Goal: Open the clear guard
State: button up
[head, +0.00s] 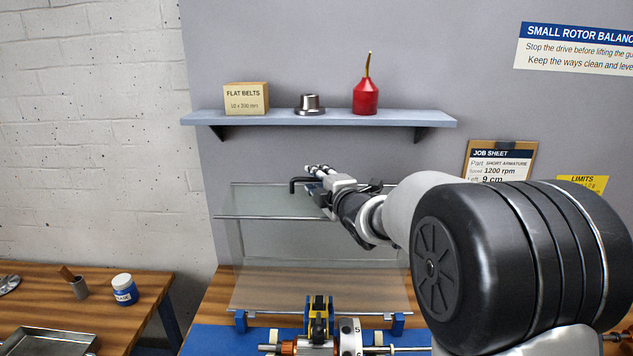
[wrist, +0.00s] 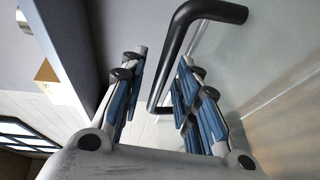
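The clear guard (head: 318,240) stands raised behind the rotor parts, its lower edge at two blue brackets (head: 240,320). It is a see-through sheet with a second panel along its top. A black bar handle (head: 296,181) sits near the top edge; in the wrist view the bent handle (wrist: 172,65) lies between my fingers. My gripper (head: 316,171) is at the handle. In the wrist view my gripper (wrist: 160,60) is open, with a gap between the left finger and the bar. The right finger looks closer to the bar; contact cannot be told.
A shelf (head: 290,118) above the guard holds a belts box (head: 246,98), a metal part (head: 311,105) and a red oil can (head: 366,96). The rotor assembly (head: 320,335) shows in front of the guard. A side bench (head: 110,320) with a tray stands at the left.

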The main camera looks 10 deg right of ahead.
jog(key=shift+w, duration=0.1)
jog(key=shift+c, duration=0.3)
grip_shut()
dwell(0.5)
